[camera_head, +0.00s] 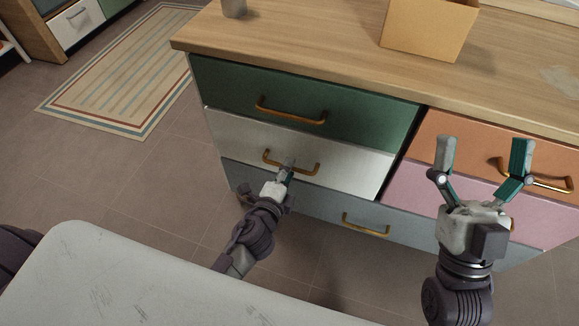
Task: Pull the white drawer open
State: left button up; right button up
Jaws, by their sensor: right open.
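The white drawer (235,133) is in the middle of the left column of the dresser, between a green and a grey-blue drawer. It looks closed or nearly so. Its brass handle (309,170) runs across the front. My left gripper (287,166) is at the middle of this handle, its fingers overlapping the bar. The fingers look close together, but I cannot see whether they grip the bar. My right gripper (482,158) is open and empty, fingers pointing up, in front of the orange and pink drawers on the right.
The green drawer (230,85) is above and the grey-blue drawer (325,205) below. A cardboard box (425,30) and a grey cup (233,8) stand on the wooden top (300,38). A striped rug (120,70) lies on the floor at left. A pale surface (110,275) fills the lower left.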

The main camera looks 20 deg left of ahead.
pick_arm(q)
jog(key=shift+x, duration=0.9)
jog(key=shift+c, duration=0.2)
grip_shut()
